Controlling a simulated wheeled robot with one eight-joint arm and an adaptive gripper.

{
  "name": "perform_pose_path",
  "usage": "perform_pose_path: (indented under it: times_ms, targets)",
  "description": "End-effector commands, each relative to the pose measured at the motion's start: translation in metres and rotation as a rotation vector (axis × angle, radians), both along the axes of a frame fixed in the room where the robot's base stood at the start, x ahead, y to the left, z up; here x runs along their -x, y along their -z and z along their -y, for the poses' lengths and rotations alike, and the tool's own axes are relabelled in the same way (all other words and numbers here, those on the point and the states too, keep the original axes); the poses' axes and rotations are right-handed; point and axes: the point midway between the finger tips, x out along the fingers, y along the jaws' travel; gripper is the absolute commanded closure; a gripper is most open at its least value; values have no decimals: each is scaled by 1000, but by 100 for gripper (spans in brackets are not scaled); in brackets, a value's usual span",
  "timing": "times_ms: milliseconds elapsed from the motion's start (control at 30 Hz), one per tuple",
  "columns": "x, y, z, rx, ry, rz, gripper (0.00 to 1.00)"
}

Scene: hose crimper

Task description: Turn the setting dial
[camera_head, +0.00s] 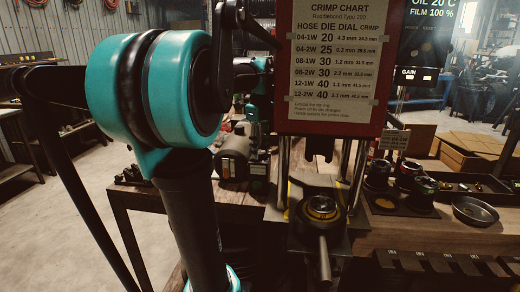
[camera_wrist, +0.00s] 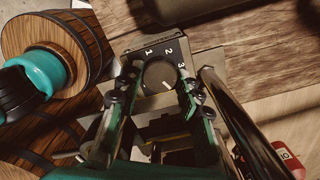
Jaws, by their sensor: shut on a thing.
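The setting dial (camera_wrist: 158,75) is a round grey knob on a dark plate marked 1, 2 and 3 in the wrist view. A short white mark on its face lies toward the lower right, below the 3. My gripper (camera_wrist: 157,80) has one finger on the left of the dial and one on the right, shut on it. The finger pads partly cover the dial's sides. In the head view I cannot make out the dial; my arm fills the left and middle there.
In the head view, the crimper's red-framed chart (camera_head: 330,60) stands above its die post (camera_head: 321,207). Small cups (camera_head: 378,175) and a round metal dish (camera_head: 475,211) sit at the right.

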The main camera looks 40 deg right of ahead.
Motion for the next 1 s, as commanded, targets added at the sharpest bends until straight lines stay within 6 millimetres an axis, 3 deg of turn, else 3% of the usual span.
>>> perform_pose_path:
  times_ms: [400,767,800,933,1000]
  targets:
    - [0,0,0,0,-310,0,94]
    - [0,0,0,0,-334,0,94]
    - [0,0,0,0,-334,0,60]
    - [0,0,0,0,-333,0,44]
    - [0,0,0,0,-333,0,44]
